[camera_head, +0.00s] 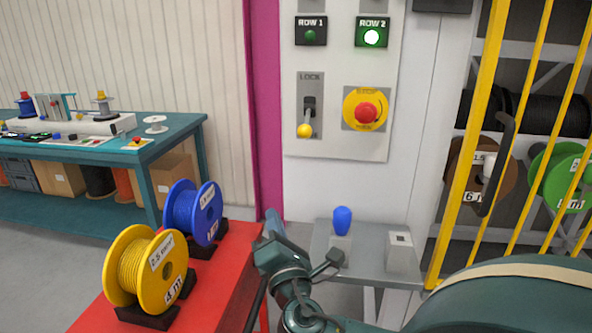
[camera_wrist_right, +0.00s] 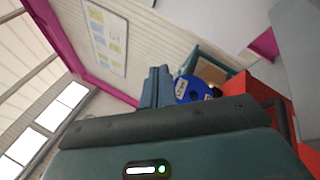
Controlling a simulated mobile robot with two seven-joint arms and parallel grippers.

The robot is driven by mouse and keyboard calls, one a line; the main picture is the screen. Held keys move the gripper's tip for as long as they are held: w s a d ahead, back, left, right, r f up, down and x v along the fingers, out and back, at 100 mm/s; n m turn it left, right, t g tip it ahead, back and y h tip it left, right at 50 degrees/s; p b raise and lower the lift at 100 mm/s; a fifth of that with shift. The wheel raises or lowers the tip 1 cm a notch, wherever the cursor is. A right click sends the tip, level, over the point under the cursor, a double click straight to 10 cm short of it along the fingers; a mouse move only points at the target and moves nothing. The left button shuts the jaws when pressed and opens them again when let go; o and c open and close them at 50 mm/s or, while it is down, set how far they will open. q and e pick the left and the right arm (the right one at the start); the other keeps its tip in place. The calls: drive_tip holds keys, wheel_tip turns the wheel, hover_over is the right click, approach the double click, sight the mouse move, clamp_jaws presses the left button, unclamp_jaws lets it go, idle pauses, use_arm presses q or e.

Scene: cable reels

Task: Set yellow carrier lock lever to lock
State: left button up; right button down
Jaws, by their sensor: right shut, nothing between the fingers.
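The lock lever (camera_head: 304,128) is on the white wall panel (camera_head: 340,148), on a grey plate under the word LOCK. Its yellow ball knob hangs at the low end of the handle, so the lever points down. My right gripper (camera_head: 272,222) is below and left of the lever, clear of it, near the right edge of the red table. In the right wrist view its fingers (camera_wrist_right: 157,85) are together with nothing between them. The lever does not show in that view. My left gripper is in neither view.
A yellow reel (camera_head: 145,268) and a blue reel (camera_head: 193,212) stand on the red table (camera_head: 228,262). A red stop button (camera_head: 367,112) is right of the lever. A grey stand (camera_head: 352,262) holds a blue knob (camera_head: 342,218). Yellow bars (camera_head: 470,140) front the shelves at right.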

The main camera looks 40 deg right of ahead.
sight(307, 121)
use_arm(q)
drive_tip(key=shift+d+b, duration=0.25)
drive_tip(key=shift+b, duration=0.1)
use_arm(e)
wheel_tip(307, 121, up, 6)
drive_tip(key=s+d+t+h, duration=0.1)
drive_tip(key=h, duration=0.2)
drive_tip(key=shift+s+d+n+t+h, duration=0.2)
drive_tip(key=shift+s+n+t+h, duration=0.1)
drive_tip(key=shift+s, duration=0.05)
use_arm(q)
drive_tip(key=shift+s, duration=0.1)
use_arm(e)
drive_tip(key=shift+r, duration=0.15)
drive_tip(key=p+x, duration=0.3)
drive_tip(key=x, duration=0.7)
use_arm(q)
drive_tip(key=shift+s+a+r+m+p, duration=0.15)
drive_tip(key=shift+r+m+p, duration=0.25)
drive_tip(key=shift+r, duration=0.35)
use_arm(e)
drive_tip(key=s, duration=0.1)
drive_tip(key=s+r, duration=0.1)
drive_tip(key=s, duration=0.1)
drive_tip(key=shift+s+d+r, duration=0.25)
drive_tip(key=shift+s+d, duration=0.05)
drive_tip(key=shift+d, duration=0.1)
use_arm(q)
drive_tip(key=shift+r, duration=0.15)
